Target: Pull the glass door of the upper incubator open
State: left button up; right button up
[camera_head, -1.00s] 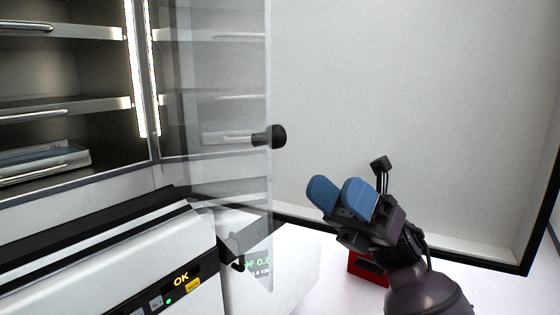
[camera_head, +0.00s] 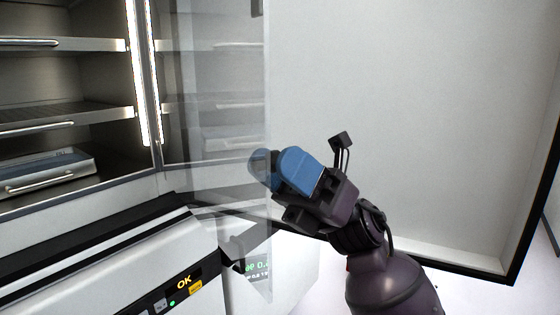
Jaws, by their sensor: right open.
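The glass door (camera_head: 215,95) of the upper incubator is a clear panel left of centre, standing out at an angle from the shelf opening. Its free edge is near my right gripper (camera_head: 277,168). The gripper's two blue fingertips are open at this edge, where the door's black knob was visible earlier. The left fingertip looks greyed, as if seen through the glass. The knob is now mostly or wholly hidden by the fingers, and I cannot tell whether they touch it. My left gripper is not in view.
The lit incubator interior (camera_head: 60,85) with metal shelves is at the left. A large pale panel with a black edge, seemingly the outer door (camera_head: 420,90), stands open at the right. Below is a white unit (camera_head: 110,270) with an OK display.

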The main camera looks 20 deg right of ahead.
grip_shut()
jog(key=w+d+g+b, duration=0.1)
jog(key=w+d+g, duration=0.1)
jog(key=d, duration=0.1)
jog(key=d+n+b, duration=0.1)
jog(key=d, duration=0.1)
jog(key=shift+w+g+b, duration=0.35)
jog(key=shift+w+g, duration=0.05)
grip_release()
dwell(0.4)
